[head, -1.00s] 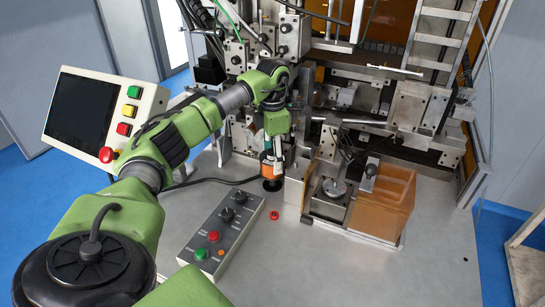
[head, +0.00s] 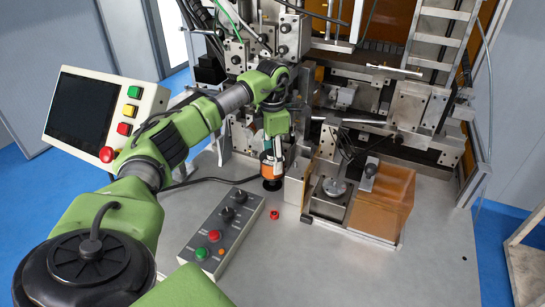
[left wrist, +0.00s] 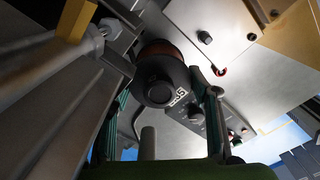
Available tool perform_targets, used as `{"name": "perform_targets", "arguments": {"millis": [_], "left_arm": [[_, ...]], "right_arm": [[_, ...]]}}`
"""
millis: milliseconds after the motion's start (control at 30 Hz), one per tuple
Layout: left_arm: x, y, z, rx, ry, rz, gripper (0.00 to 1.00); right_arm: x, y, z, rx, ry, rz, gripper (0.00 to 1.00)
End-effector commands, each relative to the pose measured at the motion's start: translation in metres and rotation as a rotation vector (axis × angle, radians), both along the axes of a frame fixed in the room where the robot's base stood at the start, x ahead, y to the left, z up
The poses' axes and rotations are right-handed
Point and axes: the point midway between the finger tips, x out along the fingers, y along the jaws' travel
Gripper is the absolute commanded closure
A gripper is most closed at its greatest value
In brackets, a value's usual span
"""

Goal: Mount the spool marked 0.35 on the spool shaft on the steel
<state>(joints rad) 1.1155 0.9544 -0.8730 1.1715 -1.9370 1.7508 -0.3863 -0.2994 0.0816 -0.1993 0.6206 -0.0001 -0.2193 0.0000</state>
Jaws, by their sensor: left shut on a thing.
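The spool (head: 271,168), copper-orange with dark flanges, stands upright at the steel table (head: 330,272), left of the machine's front fixture. In the left wrist view its dark flange (left wrist: 160,82) faces me, with a pale mark that looks like 0.35 but is hard to read. My left gripper (head: 273,148) comes down from above and is shut on the spool; its fingers show on both sides of it. A black disc (head: 271,185) shows at the spool's foot. I cannot tell a separate spool shaft; the spool and gripper may hide it. My right gripper is not in view.
A control box (head: 221,228) with knobs and buttons lies in front of the spool. A small red part (head: 274,215) lies beside it. An amber cover (head: 382,200) and steel fixture stand to the right. A screen panel (head: 103,112) is at the left.

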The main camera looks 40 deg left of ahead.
Motion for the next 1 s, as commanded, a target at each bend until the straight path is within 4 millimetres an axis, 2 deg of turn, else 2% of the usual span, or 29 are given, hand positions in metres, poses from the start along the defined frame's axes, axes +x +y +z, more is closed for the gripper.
{"name": "perform_targets", "arguments": {"millis": [1000], "left_arm": [[0.0,0.0,-0.029,-0.001,-0.002,0.0,0.86]], "right_arm": [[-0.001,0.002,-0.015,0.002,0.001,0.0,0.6]]}}
